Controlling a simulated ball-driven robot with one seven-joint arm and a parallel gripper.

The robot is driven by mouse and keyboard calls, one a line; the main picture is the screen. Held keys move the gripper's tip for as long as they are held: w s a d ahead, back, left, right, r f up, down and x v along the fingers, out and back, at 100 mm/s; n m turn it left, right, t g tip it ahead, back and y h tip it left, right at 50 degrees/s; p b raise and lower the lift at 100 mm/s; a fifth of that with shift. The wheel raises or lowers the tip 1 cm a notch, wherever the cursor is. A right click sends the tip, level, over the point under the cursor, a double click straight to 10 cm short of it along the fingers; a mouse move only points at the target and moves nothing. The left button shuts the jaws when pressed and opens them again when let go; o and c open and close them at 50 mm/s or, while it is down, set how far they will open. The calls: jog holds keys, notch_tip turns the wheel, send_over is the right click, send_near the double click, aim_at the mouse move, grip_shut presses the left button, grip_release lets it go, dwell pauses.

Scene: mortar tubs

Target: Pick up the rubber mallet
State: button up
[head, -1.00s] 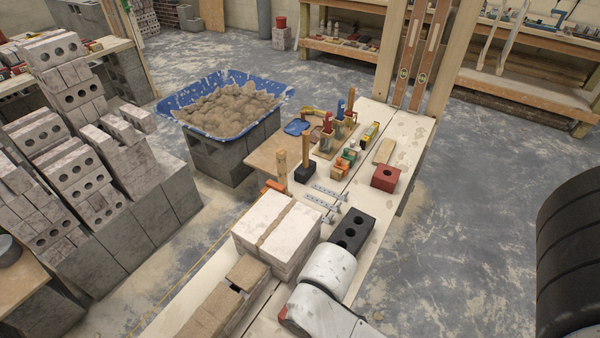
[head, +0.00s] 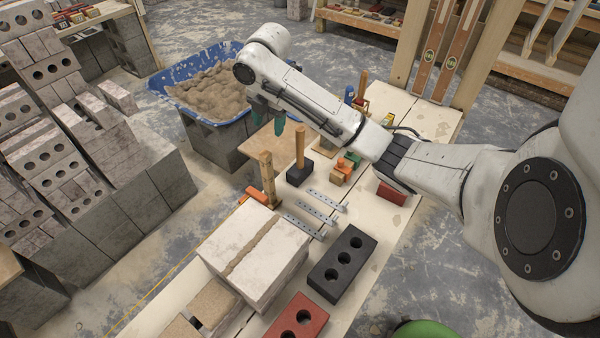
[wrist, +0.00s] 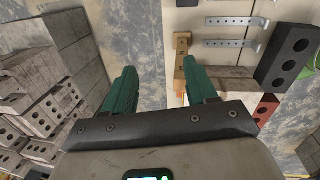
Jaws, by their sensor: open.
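The rubber mallet stands head down on the bench in the head view, its black head (head: 299,172) on the board and its pale wooden handle (head: 300,146) pointing up. My gripper (head: 266,120) hangs above and to the left of the handle in that view, with its teal fingers pointing down. The fingers are apart and nothing is between them. In the wrist view my gripper (wrist: 158,85) is also open, with floor and the bench edge showing past the fingers. I cannot make out the mallet surely in the wrist view; a dark bit at the top edge is cut off.
A wooden piece (head: 267,180) with an orange part stands left of the mallet. Metal straps (head: 318,205) lie in front of it. Small coloured blocks (head: 346,166) sit to its right. Pale blocks (head: 256,250) and a black holed brick (head: 343,264) are nearer. A blue tub (head: 178,88) stands behind.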

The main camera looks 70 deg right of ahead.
jog(key=g, duration=0.1)
send_over(300, 136)
jog(key=shift+w+n+h, duration=0.2)
jog(key=shift+n+h, duration=0.2)
jog(key=f, duration=0.4)
jog(key=shift+s+d+f, duration=0.1)
jog(key=shift+d+f, duration=0.15)
jog(key=shift+d, duration=0.15)
jog(key=shift+d+f, duration=0.2)
jog(key=shift+f, duration=1.3)
jog(key=shift+d+f, duration=0.15)
jog(key=shift+f, duration=1.35)
grip_shut()
